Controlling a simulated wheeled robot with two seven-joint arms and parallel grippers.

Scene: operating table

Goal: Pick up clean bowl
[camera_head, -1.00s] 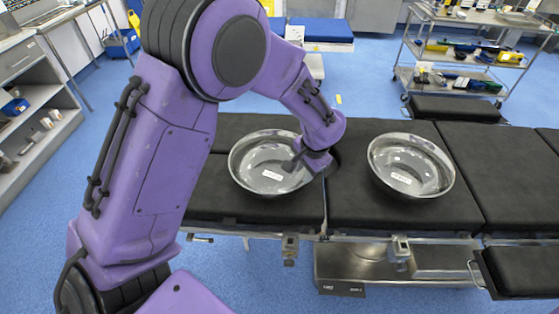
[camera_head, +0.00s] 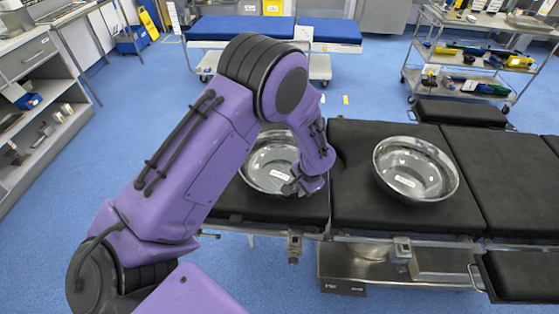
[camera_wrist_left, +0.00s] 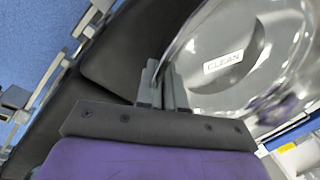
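The clean bowl (camera_head: 268,165), a shiny steel bowl, sits on the black table top at the left, partly hidden by my left arm. In the left wrist view its label reads CLEAN (camera_wrist_left: 223,62). My left gripper (camera_head: 294,187) is at the bowl's near right rim. In the left wrist view its two grey fingers (camera_wrist_left: 164,88) are close together, with the rim running between them; it looks shut on the rim. The bowl appears level and resting on the table. My right gripper is not in view.
A second steel bowl (camera_head: 416,168) stands on the black operating table (camera_head: 480,190) to the right; its label is too small to read. A steel cart (camera_head: 485,60) and a blue-topped trolley (camera_head: 240,27) stand behind. Shelves (camera_head: 40,120) are at the left.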

